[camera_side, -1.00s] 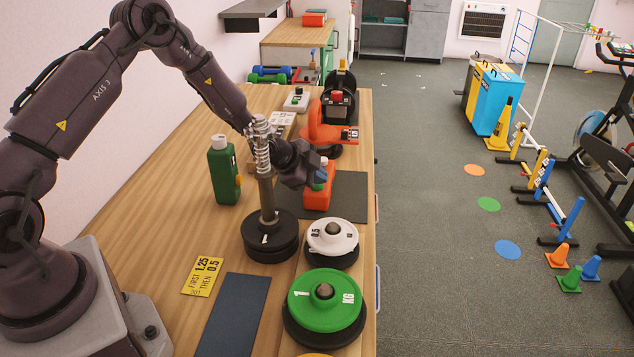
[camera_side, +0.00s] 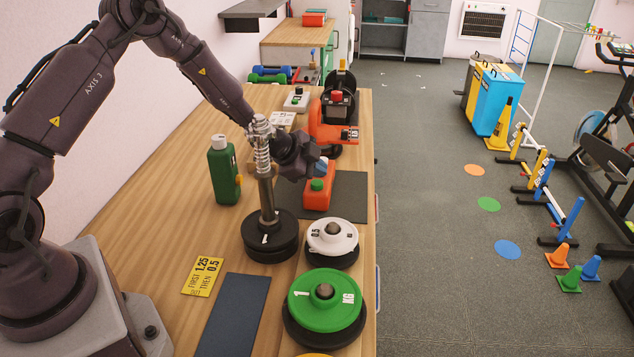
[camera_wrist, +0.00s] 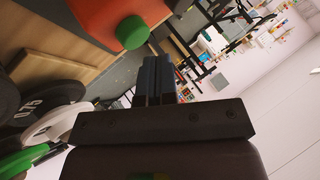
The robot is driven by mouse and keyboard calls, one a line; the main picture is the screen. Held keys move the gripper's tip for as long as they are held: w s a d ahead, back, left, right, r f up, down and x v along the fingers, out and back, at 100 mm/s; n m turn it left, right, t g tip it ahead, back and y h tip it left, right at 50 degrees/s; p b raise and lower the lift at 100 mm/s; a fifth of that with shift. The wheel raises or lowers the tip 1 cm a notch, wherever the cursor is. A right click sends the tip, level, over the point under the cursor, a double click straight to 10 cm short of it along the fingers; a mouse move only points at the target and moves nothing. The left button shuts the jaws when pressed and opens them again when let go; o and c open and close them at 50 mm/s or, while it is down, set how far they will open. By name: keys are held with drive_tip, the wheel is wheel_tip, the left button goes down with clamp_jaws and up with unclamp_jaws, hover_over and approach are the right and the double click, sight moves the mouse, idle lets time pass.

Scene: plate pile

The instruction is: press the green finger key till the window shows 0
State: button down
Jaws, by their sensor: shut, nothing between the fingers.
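The orange finger-key unit (camera_side: 318,198) stands on a dark mat on the bench. Its round green key (camera_side: 317,185) is on its top. In the wrist view the green key (camera_wrist: 132,32) sticks out of the orange body (camera_wrist: 95,14), just beyond and left of my fingertips. My gripper (camera_side: 322,167) is shut and empty, close above and behind the key in the side view; its fingers (camera_wrist: 157,62) are together, with a small gap showing to the key. The count window cannot be made out in either view.
A spring-topped post with black plates (camera_side: 270,238) stands left of the unit. A white plate (camera_side: 332,237) and a green plate (camera_side: 327,302) lie in front. A green bottle (camera_side: 222,172) stands left, a yellow card (camera_side: 203,277) nearer. An orange machine (camera_side: 320,128) is behind.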

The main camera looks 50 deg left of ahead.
sight(317, 184)
drive_tip(key=shift+r, duration=2.45)
drive_tip(key=shift+r, duration=0.2)
drive_tip(key=s+r+n+g+y, duration=0.1)
drive_tip(key=s+r+n+y, duration=0.15)
drive_tip(key=s+r, duration=0.5)
drive_tip(key=s+r+n+g+y, duration=0.15)
drive_tip(key=s+r+y, duration=0.25)
drive_tip(key=r, duration=0.6)
drive_tip(key=s+d+r+n+h, duration=0.1)
drive_tip(key=s+d, duration=0.4)
drive_tip(key=s, duration=0.5)
drive_tip(key=s+d+r+n+h, duration=0.2)
drive_tip(key=s+d+n+h, duration=0.2)
drive_tip(key=s, duration=0.7)
drive_tip(key=shift+s+d+r+n+g, duration=0.3)
drive_tip(key=shift+d+n+g, duration=0.2)
drive_tip(key=shift+n, duration=0.4)
